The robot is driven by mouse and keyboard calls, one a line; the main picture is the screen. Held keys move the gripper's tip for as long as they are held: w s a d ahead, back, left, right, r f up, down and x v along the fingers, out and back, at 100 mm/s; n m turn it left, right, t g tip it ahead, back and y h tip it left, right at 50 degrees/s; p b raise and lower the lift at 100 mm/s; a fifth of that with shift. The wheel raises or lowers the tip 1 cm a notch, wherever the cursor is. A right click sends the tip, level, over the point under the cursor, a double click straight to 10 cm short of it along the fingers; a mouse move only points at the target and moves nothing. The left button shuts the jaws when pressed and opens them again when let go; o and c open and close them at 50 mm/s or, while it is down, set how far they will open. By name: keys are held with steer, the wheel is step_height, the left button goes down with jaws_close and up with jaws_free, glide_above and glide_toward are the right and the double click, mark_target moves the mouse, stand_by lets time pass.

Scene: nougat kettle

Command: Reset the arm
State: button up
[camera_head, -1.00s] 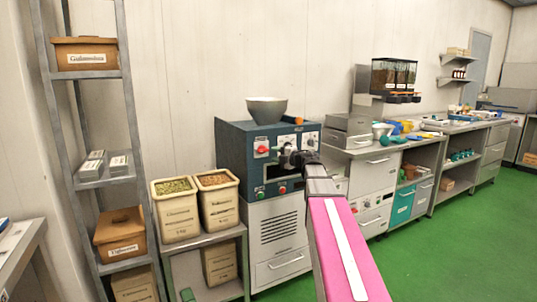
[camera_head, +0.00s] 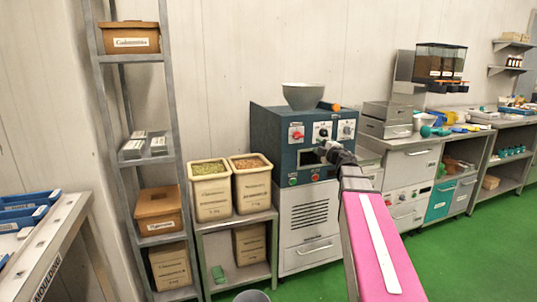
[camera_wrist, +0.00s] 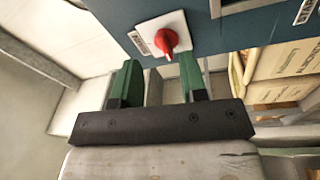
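My arm with its pink link reaches up in front of the blue machine (camera_head: 262,140) in the head view. My gripper (camera_head: 322,150) is small there, in front of the machine's panel. In the wrist view my gripper (camera_wrist: 158,78) has two green fingers standing apart with nothing held between them. A red knob (camera_wrist: 166,41) on a white plate appears just beyond the fingertips; I cannot tell whether they touch it. The red knob also shows on the machine's front (camera_head: 297,133), left of the other knobs.
A grey bowl (camera_head: 303,96) stands on the machine. Two open bins of granules, including the left one (camera_head: 213,202), stand on a cart to the left. A metal shelf (camera_head: 115,120) holds boxes. A worktable (camera_head: 60,240) is at far left. Green floor (camera_head: 455,265) lies open at right.

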steer(key=s+d+f+m+g+h, duration=0.25)
steer(key=s+f+m+h, duration=0.3)
steer(key=f+m, duration=0.45)
steer(key=s+d+f+m+g+h, duration=0.1)
steer(key=s+f+m+g+h, duration=0.3)
steer(key=f+m+h, duration=0.55)
steer(key=s+a+f+g+y, duration=0.3)
steer(key=s+a+f+g, duration=0.2)
steer(key=s+f, duration=0.4)
steer(key=s+a+f+m+g+y, duration=0.1)
steer(key=s+a+f+g+y, duration=0.3)
steer(key=s+f, duration=0.5)
steer(key=s+a+g, duration=0.2)
steer(key=shift+s+a+f, duration=0.15)
steer(key=shift+s+f, duration=0.15)
steer(key=shift+f, duration=0.05)
